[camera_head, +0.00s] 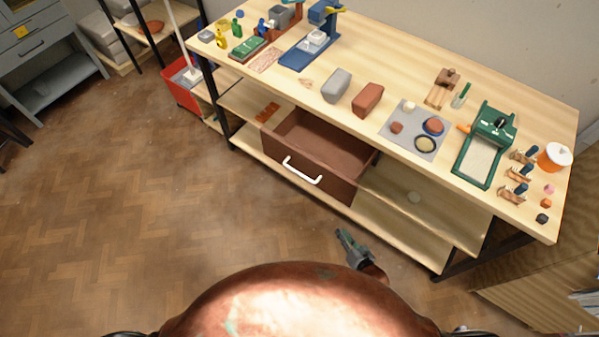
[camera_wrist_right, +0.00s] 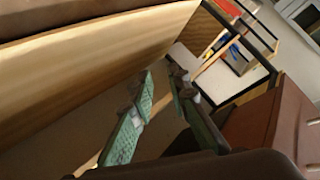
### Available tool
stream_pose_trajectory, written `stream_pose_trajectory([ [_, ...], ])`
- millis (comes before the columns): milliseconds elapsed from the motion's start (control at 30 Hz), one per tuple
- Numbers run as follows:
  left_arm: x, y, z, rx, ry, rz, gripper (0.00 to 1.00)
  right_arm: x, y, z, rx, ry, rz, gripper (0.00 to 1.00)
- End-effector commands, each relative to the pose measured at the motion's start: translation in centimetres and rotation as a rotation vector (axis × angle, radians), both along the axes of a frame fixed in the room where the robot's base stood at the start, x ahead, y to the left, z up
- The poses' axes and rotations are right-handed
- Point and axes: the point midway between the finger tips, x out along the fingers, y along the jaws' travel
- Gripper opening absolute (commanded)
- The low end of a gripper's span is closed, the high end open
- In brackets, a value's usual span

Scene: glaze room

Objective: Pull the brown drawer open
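The brown drawer (camera_head: 330,180) hangs under the wooden workbench and stands pulled out, with its empty inside showing from above. Its pale handle (camera_head: 302,171) is on the front panel. My right gripper (camera_head: 341,233) is below and to the right of the drawer front in the head view, apart from the handle. In the right wrist view the green fingers of the right gripper (camera_wrist_right: 162,82) are spread with nothing between them. A brown panel (camera_wrist_right: 285,125) at the right of that view looks like the drawer. My left gripper is not in view.
The workbench (camera_head: 300,92) carries several tools, blocks and a green tray (camera_head: 478,163). A lower shelf (camera_head: 400,212) runs beneath it. A red bucket (camera_head: 183,90) stands by its left end. The parquet floor before the drawer is clear.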

Motion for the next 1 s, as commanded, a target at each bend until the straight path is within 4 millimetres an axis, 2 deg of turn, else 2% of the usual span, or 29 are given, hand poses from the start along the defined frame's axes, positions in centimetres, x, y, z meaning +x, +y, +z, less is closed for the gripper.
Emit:
stream_pose_trajectory([
  [33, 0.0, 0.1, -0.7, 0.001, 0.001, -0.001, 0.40, 2.9, 2.9, 4.5, 0.107, -0.087, 0.016, 0.16],
  [100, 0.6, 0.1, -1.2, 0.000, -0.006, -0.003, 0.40, 5.4, 6.3, 10.6, 0.263, -0.180, 0.038, 0.16],
  [200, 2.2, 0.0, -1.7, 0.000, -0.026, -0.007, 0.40, 6.9, 9.9, 17.9, 0.450, -0.269, 0.077, 0.16],
  [300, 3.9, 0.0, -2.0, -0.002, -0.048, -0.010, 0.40, 7.1, 12.2, 23.0, 0.585, -0.318, 0.111, 0.16],
  [400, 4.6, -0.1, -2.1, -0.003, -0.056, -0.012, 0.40, 7.0, 13.5, 26.1, 0.670, -0.344, 0.136, 0.16],
  [533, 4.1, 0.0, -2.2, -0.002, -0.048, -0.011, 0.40, 6.9, 14.0, 27.8, 0.716, -0.356, 0.150, 0.16],
  [767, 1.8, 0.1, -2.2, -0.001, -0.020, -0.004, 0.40, 7.3, 14.3, 28.0, 0.720, -0.358, 0.150, 0.16],
  [1000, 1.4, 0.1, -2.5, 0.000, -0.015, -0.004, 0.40, 10.1, 16.2, 28.7, 0.718, -0.360, 0.150, 0.16],
])
